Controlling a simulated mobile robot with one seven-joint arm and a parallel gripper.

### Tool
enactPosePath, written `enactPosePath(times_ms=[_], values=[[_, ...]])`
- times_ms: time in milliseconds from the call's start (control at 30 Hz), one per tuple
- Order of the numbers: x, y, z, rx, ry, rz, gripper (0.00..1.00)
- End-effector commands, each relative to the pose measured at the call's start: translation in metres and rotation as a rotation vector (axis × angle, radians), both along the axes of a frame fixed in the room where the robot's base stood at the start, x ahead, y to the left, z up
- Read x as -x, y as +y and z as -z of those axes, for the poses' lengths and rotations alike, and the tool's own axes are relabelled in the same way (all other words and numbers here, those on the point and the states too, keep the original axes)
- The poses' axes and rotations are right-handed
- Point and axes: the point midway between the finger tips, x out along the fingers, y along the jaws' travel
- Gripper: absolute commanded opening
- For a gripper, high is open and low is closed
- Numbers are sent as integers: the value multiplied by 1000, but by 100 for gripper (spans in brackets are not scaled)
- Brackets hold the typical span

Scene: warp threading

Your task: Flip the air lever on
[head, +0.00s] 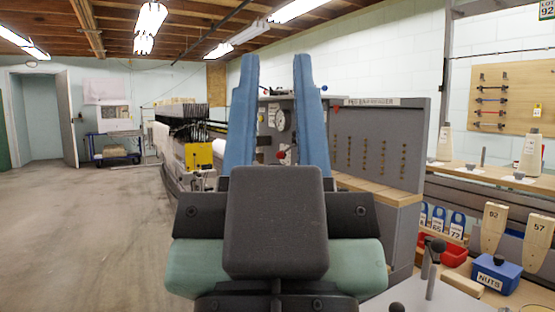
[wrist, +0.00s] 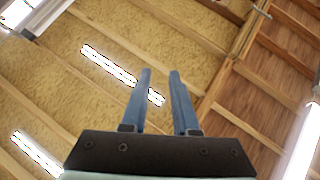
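My gripper (head: 275,60) points upward in the middle of the head view, its two blue fingers apart with nothing between them. It also shows in the wrist view (wrist: 160,72), open and empty against the ceiling. Between and behind the fingers in the head view is a grey panel with a round white gauge (head: 280,120). A small red part (head: 282,155) sits below the gauge. It is too small to tell whether this is the air lever or how it is set. The gripper is well in front of the panel, touching nothing.
A grey pegboard (head: 377,145) stands right of the panel above a wooden ledge. At the right are a blue nuts box (head: 496,274), a red bin (head: 454,254) and upright grey posts (head: 433,268). A long machine (head: 183,140) runs behind on the left.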

Motion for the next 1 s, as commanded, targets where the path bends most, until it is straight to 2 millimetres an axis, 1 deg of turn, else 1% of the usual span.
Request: enactPosePath(times_ms=[33,133,267,367,500,867,900,1000], values=[[0,0,-6,0,0,0,18],[0,0,-19,0,0,0,0],[0,0,-50,0,0,0,0],[0,0,-81,0,0,0,0],[0,0,-130,0,0,-1,0],[0,1,-252,1,0,-2,0],[0,1,-265,1,0,-2,0],[0,1,-292,1,0,-2,0]])
